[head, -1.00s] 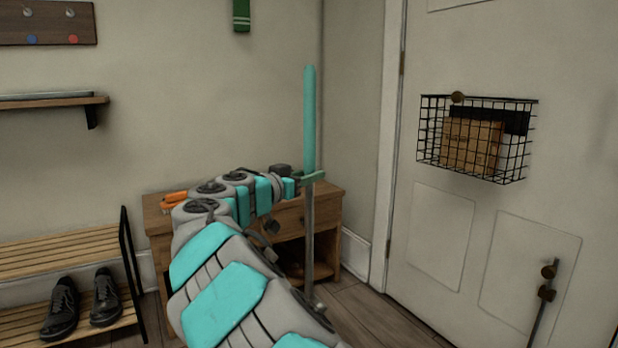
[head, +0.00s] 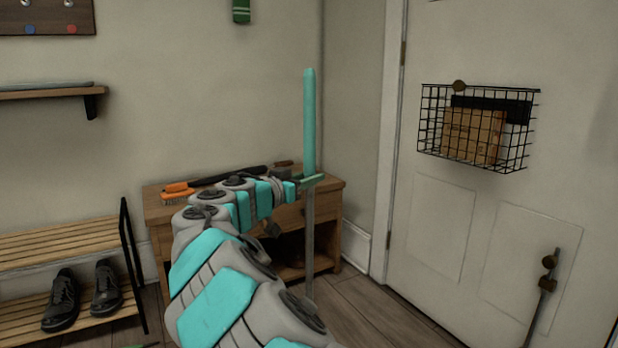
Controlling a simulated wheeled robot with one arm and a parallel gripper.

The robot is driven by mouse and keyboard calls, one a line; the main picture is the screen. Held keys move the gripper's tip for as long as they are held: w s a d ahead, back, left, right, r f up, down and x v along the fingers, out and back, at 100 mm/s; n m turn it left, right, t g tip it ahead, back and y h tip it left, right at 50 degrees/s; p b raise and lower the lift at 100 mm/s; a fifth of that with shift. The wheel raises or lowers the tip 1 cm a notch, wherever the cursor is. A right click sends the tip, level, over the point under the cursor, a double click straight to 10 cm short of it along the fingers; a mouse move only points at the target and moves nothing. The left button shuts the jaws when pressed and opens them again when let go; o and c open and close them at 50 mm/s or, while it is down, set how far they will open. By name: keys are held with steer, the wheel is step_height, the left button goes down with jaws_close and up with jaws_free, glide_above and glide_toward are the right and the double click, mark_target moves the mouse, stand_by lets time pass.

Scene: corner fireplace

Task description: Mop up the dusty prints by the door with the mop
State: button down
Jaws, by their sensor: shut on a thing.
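The mop (head: 309,125) stands about upright in front of the small wooden cabinet, with a teal grip on top and a grey pole below. My gripper (head: 311,182) is shut on it around the lower end of the teal grip. The pole's lower end goes behind my arm, and the mop head cannot be made out. The door (head: 440,235) is at the right and looks closed. No dusty prints can be seen on the visible floor (head: 362,312).
The wooden cabinet (head: 330,205) stands behind the mop, with an orange-ended brush (head: 178,188) on top. A slatted rack (head: 70,245) with black shoes (head: 62,300) is at left. A wire basket (head: 430,130) hangs on the door. Bare floor lies between cabinet and door.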

steer(key=shift+f, duration=0.55)
stand_by(0.7)
steer(key=s+d, duration=0.6)
steer(key=s, duration=0.4)
steer(key=shift+d, duration=0.4)
stand_by(0.9)
steer(key=shift+s+f, duration=0.1)
steer(key=shift+f, duration=0.05)
